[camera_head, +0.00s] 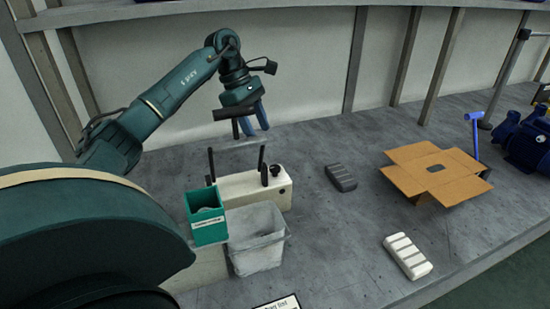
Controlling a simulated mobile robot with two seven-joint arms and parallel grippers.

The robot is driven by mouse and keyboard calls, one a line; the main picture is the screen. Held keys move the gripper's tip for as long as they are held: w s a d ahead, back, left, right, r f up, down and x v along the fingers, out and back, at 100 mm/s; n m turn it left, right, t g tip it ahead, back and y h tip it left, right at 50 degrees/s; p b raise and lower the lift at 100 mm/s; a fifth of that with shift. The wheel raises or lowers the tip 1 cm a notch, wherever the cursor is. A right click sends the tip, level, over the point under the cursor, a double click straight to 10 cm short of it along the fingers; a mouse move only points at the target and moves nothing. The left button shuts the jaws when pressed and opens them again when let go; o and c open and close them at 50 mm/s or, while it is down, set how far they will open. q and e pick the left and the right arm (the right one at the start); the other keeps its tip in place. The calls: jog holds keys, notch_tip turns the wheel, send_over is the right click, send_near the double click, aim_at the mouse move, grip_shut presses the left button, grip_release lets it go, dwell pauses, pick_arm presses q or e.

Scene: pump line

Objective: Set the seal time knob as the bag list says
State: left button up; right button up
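The bag sealer (238,190) is a cream box on the grey bench, with two upright black arms and a grey bar across them. A small dark knob (275,170) sits on top near its right end; its setting is too small to read. The bag list (280,303) is a white card at the bottom edge, mostly cut off, its lines not visible. My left gripper (253,133) hangs above the sealer, behind and above its bar, with its two blue fingers apart and nothing visible between them. It is clear of the knob. My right gripper is not in view.
A green box (206,226) and a grey bin (254,255) stand in front of the sealer. A dark ribbed block (341,178), a white ribbed block (407,256), an open cardboard box (400,158) and a blue pump (527,142) are rightward. Bench between them is clear.

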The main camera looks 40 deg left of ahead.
aim_at(275, 167)
pick_arm(q)
jog(key=x, duration=0.9)
jog(key=shift+d+f+p, duration=0.1)
jog(key=shift+p, duration=0.25)
jog(key=shift+w+d+f, duration=0.1)
jog(key=shift+d+f, duration=0.05)
jog(key=shift+f, duration=0.2)
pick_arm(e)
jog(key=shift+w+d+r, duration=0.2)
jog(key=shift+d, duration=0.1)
pick_arm(q)
jog(key=c, duration=1)
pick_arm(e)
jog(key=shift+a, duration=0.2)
